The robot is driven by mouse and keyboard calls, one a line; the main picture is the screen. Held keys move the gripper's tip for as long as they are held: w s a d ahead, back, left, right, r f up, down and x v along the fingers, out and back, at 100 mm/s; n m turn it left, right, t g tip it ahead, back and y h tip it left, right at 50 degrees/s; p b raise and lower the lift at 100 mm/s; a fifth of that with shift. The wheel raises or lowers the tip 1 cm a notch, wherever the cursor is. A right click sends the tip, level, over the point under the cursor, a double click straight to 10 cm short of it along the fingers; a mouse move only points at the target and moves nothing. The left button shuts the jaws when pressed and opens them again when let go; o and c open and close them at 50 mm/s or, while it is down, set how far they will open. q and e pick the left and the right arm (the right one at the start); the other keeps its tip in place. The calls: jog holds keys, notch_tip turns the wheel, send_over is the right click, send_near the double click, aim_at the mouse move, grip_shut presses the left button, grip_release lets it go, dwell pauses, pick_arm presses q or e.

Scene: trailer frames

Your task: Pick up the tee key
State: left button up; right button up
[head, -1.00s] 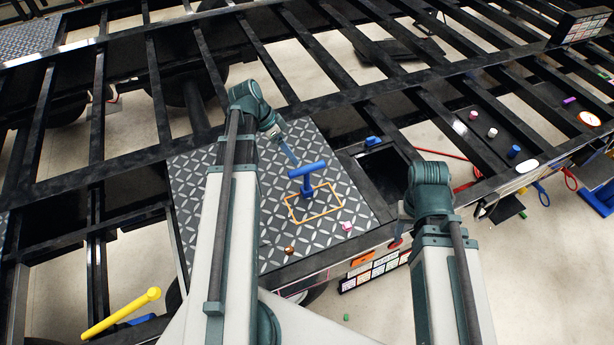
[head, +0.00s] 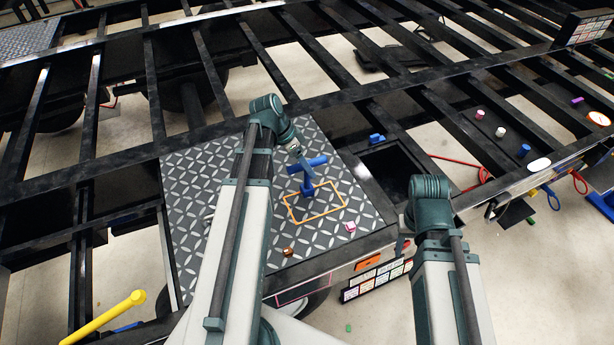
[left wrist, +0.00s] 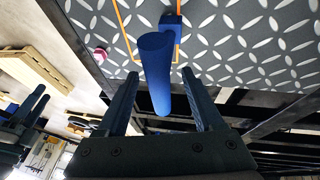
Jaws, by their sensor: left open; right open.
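The blue tee key (head: 317,161) stands upright on the patterned metal plate (head: 205,170), by an orange rectangular outline (head: 316,216). My left gripper (head: 302,160) is at the tee key's crossbar. In the left wrist view the tee key's bar (left wrist: 156,58) points toward the camera, between the spread fingers of my left gripper (left wrist: 160,74). The fingers are open and do not visibly grip it. My right arm is at the right of the head view, its gripper mostly hidden there; my right gripper (left wrist: 38,96) seems to show at the left wrist view's left edge, fingers apart.
A pink piece (head: 350,227) and a small brown piece (head: 288,252) lie on the plate. A small blue part (head: 377,138) sits beyond it, near a dark square opening. Black frame beams surround the plate. A yellow bar (head: 105,317) is at lower left.

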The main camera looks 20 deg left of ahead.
aim_at(311, 187)
pick_arm(q)
jog(key=b+x, duration=0.2)
jog(key=x, duration=0.1)
jog(key=shift+w+d+f, duration=0.15)
jog(key=shift+f, duration=0.1)
jog(key=shift+r, duration=0.1)
grip_shut()
